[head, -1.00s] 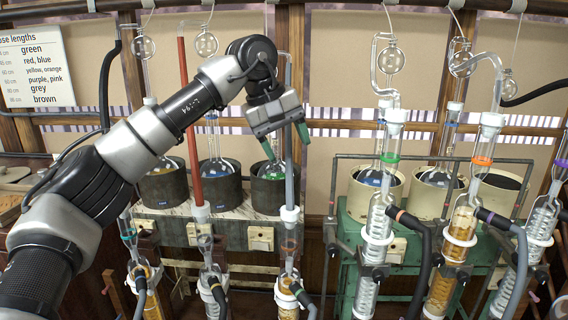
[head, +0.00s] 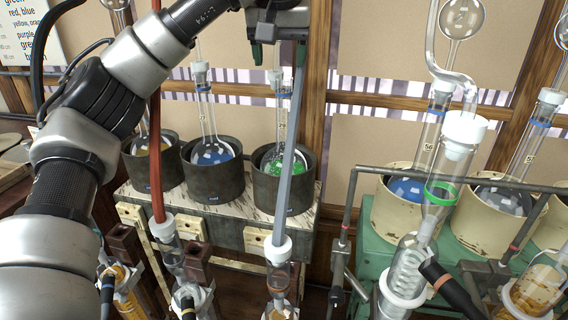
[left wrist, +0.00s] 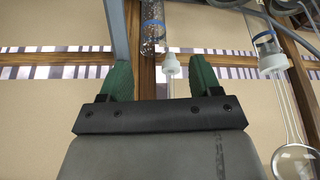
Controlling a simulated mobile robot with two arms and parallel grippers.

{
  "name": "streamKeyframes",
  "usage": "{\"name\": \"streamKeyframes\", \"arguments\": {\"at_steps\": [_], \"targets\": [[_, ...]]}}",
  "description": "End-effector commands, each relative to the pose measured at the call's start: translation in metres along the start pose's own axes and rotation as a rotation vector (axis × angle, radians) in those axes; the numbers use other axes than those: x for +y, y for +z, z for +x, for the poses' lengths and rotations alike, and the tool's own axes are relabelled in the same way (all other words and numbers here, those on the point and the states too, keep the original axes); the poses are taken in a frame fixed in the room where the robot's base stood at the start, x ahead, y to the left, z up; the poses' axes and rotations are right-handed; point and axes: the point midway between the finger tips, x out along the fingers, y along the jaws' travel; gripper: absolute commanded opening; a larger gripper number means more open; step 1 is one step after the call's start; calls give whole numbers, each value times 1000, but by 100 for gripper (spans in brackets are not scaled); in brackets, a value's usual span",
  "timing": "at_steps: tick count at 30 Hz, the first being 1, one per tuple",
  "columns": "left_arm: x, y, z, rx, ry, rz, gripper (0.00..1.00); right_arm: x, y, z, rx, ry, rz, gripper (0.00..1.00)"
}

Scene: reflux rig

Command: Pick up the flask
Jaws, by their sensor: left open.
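Several glass flasks sit in round heating mantles, so I cannot tell which single one the task names. A flask with green contents (head: 284,158) stands upright in the right dark mantle, its long neck rising behind a grey tube. My right gripper is out of view.
A grey tube (head: 287,150) slants in front of the green flask, and a red tube (head: 156,150) stands further left. Glass condensers (head: 402,280) and a metal rail (head: 450,176) crowd the right. Two more flasks sit in cream mantles (head: 398,212).

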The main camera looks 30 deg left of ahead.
Motion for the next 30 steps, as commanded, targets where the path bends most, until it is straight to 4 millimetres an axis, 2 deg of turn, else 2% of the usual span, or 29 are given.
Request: {"name": "streamKeyframes", "arguments": {"at_steps": [5, 11, 16, 23, 30], "targets": [[1, 1, 12, -1, 0, 0, 64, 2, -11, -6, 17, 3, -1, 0], [4, 7, 39, -3, -1, 0, 64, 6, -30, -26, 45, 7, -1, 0], [4, 8, 57, -1, 2, -1, 64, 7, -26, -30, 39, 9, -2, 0], [5, 8, 60, 0, 3, -1, 64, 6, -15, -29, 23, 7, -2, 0], [5, 8, 60, 0, 3, -1, 28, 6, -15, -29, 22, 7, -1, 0]]}}
